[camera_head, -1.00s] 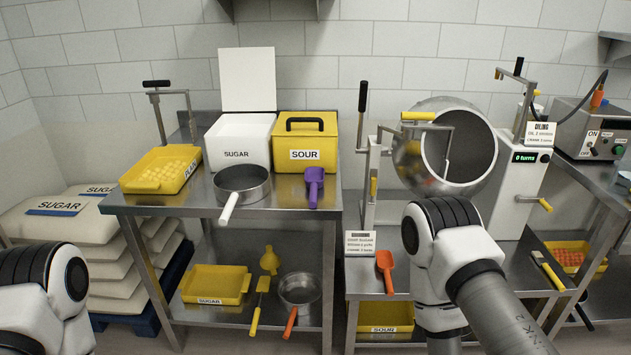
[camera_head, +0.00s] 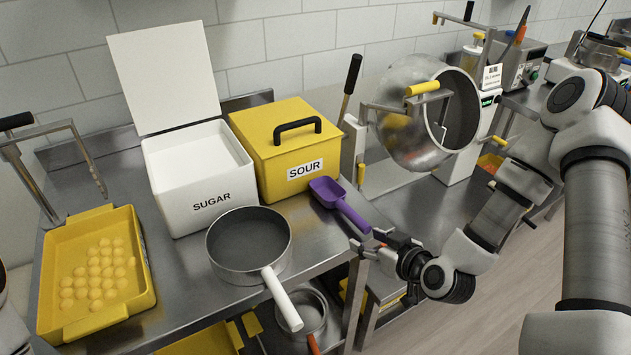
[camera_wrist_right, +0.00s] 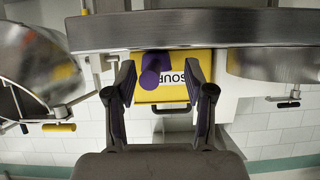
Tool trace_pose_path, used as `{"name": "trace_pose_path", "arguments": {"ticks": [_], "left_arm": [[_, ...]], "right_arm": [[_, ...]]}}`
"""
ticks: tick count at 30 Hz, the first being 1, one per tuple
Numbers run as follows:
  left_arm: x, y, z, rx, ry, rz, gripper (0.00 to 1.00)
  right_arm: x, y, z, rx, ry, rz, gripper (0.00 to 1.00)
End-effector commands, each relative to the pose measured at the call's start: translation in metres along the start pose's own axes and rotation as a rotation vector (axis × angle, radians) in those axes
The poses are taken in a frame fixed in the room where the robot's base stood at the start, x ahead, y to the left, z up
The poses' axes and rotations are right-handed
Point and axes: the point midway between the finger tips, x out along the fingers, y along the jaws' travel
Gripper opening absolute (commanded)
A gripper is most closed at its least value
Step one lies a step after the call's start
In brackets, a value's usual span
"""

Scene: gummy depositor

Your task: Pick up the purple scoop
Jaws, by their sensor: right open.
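The purple scoop (camera_head: 338,200) lies on the steel table by the front right corner of the yellow SOUR box (camera_head: 268,150), its handle pointing toward the table edge. My right gripper (camera_head: 368,242) is at the end of that handle, open, just off the table's edge. In the right wrist view the handle's end (camera_wrist_right: 151,72) shows between the two open fingers (camera_wrist_right: 158,88), closer to the left one. I cannot tell how deep it sits between them. The scoop's bowl is hidden there. My left gripper is out of view.
A white SUGAR box (camera_head: 195,185) stands left of the SOUR box. A pan (camera_head: 228,263) with a white handle sits in front. A yellow tray (camera_head: 60,300) of gummies is at left. A metal drum (camera_head: 400,120) stands to the right. The table edge (camera_wrist_right: 200,30) crosses the wrist view.

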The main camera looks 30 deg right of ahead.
Motion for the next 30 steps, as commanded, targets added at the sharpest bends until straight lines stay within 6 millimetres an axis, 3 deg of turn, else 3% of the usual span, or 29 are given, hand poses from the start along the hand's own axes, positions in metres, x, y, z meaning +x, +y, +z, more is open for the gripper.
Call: {"name": "trace_pose_path", "arguments": {"ticks": [2, 7, 16, 23, 24, 28, 30], "left_arm": [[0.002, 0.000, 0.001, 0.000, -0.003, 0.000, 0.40], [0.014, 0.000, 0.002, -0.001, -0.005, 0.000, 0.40], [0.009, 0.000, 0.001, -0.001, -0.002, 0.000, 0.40], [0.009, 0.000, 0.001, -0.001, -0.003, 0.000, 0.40], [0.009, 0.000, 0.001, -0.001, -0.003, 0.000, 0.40], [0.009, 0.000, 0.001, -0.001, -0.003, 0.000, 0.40], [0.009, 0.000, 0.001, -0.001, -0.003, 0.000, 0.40]], "right_arm": [[0.001, 0.006, -0.013, -0.007, 0.052, 0.014, 0.53], [0.023, 0.008, -0.016, -0.015, 0.063, 0.017, 0.53], [0.069, 0.011, -0.021, -0.014, 0.058, 0.016, 0.53], [0.075, 0.011, -0.021, -0.007, 0.057, 0.016, 0.53], [0.075, 0.011, -0.021, -0.007, 0.057, 0.016, 0.50], [0.075, 0.011, -0.021, -0.008, 0.057, 0.016, 0.04], [0.075, 0.012, -0.021, -0.007, 0.057, 0.017, 0.00]]}}
